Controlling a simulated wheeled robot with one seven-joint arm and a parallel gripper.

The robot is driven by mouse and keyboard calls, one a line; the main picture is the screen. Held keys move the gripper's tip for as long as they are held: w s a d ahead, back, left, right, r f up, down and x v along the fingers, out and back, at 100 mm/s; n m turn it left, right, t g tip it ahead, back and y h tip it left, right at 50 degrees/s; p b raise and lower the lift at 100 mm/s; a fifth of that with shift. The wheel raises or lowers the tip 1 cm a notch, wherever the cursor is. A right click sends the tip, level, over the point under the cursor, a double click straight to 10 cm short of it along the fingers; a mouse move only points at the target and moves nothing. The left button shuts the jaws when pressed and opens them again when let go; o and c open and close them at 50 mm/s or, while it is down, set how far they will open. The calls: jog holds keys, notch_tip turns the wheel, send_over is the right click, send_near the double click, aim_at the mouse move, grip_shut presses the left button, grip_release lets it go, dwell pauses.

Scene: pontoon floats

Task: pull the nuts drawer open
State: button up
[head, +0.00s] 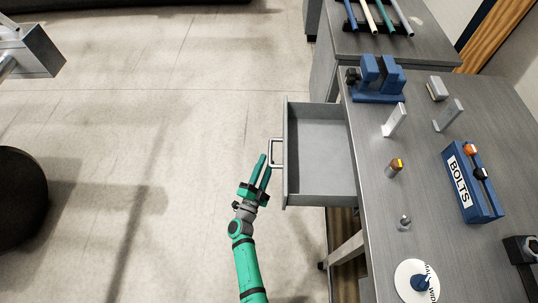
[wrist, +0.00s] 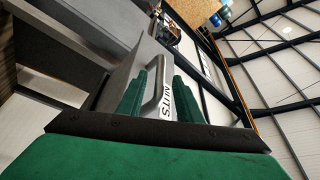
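The nuts drawer (head: 318,152) is a grey, empty drawer that stands pulled out to the left from under the workbench. Its front carries a pale bar handle (head: 275,152). In the wrist view the handle (wrist: 156,97) and a white NUTS label (wrist: 166,98) show on the drawer front, between my two green fingers. My gripper (head: 265,165) is open, with a gap between the fingers. In the head view its tips lie just left of and below the handle, with nothing held. Whether a finger touches the handle, I cannot tell.
The workbench (head: 440,250) bears a blue vise (head: 378,80), a blue BOLTS bin (head: 472,182) and several small parts. A second bench (head: 400,45) with rods stands behind. The floor (head: 190,130) left of the drawer is clear.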

jog(key=v, duration=0.5)
dwell(0.5)
jog(key=s+a+r+n+y, duration=0.1)
jog(key=s+r+n+y, duration=0.25)
jog(key=s, duration=0.65)
jog(key=s+r+n+y, duration=0.2)
jog(key=s+n, duration=0.3)
jog(key=s, duration=0.6)
jog(key=s+d+r+n+g+y, duration=0.1)
jog(key=s+r+n+g+y, duration=0.1)
jog(key=s+r+n, duration=0.5)
jog(key=s+r+g, duration=0.1)
jog(key=s+r, duration=0.2)
jog(key=s, duration=0.3)
jog(key=shift+s+d+n, duration=0.35)
jog(key=shift+s, duration=0.05)
jog(key=shift+d, duration=0.15)
